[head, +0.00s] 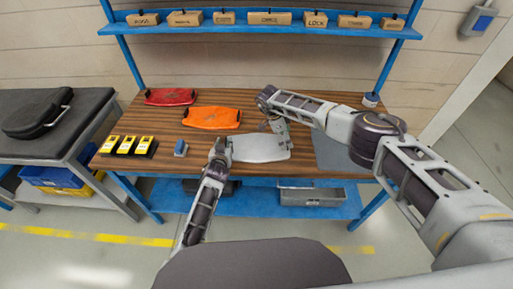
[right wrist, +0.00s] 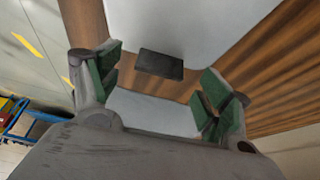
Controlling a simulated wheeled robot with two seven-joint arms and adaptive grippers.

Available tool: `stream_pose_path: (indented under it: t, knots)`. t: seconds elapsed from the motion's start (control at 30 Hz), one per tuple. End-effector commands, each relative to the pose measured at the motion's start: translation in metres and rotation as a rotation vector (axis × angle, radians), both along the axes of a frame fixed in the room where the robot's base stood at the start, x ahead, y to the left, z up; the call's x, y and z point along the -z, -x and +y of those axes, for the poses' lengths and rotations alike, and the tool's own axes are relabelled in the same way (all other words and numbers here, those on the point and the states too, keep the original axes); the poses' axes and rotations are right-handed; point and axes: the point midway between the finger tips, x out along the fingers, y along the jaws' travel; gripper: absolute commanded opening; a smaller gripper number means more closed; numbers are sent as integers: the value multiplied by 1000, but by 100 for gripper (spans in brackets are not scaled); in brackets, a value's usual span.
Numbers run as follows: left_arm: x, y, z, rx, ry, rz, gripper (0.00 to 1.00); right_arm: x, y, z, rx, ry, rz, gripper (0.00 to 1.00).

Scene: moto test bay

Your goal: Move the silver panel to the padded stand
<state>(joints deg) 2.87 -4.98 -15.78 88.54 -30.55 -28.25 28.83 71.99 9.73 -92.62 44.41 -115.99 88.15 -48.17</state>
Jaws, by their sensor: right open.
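The silver panel (head: 260,148) lies on the wooden bench near its front edge. It also shows in the right wrist view (right wrist: 190,25), with a black end tab (right wrist: 160,65). My left gripper (head: 220,150) is at the panel's left end; whether its fingers are closed there is too small to tell. My right gripper (head: 277,122) is over the panel's right part. In the right wrist view its green-padded fingers (right wrist: 160,92) are wide apart and empty, with the tab between and beyond them. A black padded-topped stand (head: 25,100) is at the far left, bearing a black seat-like pad (head: 38,115).
An orange panel (head: 211,118) and a red panel (head: 170,97) lie behind on the bench (head: 190,165). Yellow-black devices (head: 127,145) and a blue item (head: 181,148) are at left. A grey mat (head: 335,152) is at right. A blue shelf (head: 230,33) with labelled boxes spans the back.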

Motion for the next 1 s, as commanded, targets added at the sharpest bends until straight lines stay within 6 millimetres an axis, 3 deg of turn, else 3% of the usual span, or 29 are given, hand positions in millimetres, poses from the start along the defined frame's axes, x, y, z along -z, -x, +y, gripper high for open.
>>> stream_pose_path:
  t: [0.3, 0.7, 1.0]
  knots:
    - [7, -16, -1, 0, 1, 1, 33, 17, 1, -7, -1, 1, 0, 79]
    - [8, -19, -1, 0, 1, 0, 33, 19, 1, -8, -1, 1, 0, 79]
    - [8, -18, -1, 0, 1, 1, 0, 19, 1, -8, -1, 1, 0, 41]
